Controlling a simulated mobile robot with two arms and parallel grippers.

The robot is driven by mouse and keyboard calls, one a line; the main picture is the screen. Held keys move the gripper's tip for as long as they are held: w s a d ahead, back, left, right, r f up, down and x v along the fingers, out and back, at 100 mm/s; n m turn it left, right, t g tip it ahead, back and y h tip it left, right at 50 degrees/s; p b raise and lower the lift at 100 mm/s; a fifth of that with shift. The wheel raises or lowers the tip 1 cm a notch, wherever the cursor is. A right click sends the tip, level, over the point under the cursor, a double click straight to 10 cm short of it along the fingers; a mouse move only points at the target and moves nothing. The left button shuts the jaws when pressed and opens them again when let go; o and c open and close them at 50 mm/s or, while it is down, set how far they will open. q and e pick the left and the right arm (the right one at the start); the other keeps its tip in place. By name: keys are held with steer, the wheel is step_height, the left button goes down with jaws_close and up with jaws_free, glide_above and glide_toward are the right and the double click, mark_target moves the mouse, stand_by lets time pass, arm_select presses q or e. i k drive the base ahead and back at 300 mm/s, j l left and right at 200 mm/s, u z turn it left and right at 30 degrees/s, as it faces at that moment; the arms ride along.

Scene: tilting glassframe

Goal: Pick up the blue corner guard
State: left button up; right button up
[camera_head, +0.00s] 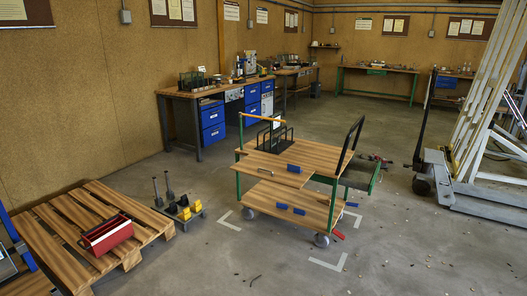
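A small blue block (294,168), which may be a blue corner guard, lies on the upper wooden deck of the cart (272,165), near its front edge. Two more small blue pieces (282,206) and (299,211) lie side by side on the cart's lower deck (262,198). They are too small to tell their exact shape. Neither of my grippers shows in the head view.
The cart stands on open floor inside white corner marks, with a black rack (275,138) on top. A pallet (65,225) with a red toolbox (106,234) is at left. A low dolly (180,208) stands between. A white A-frame (485,100) stands at right.

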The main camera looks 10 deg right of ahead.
mark_target(292, 169)
steer(key=i+l+z, duration=0.2)
steer(key=i+l, duration=0.7)
steer(key=i+u, duration=0.15)
steer(key=u, duration=0.15)
steer(key=i+l+u, duration=0.1)
steer(key=u, duration=0.2)
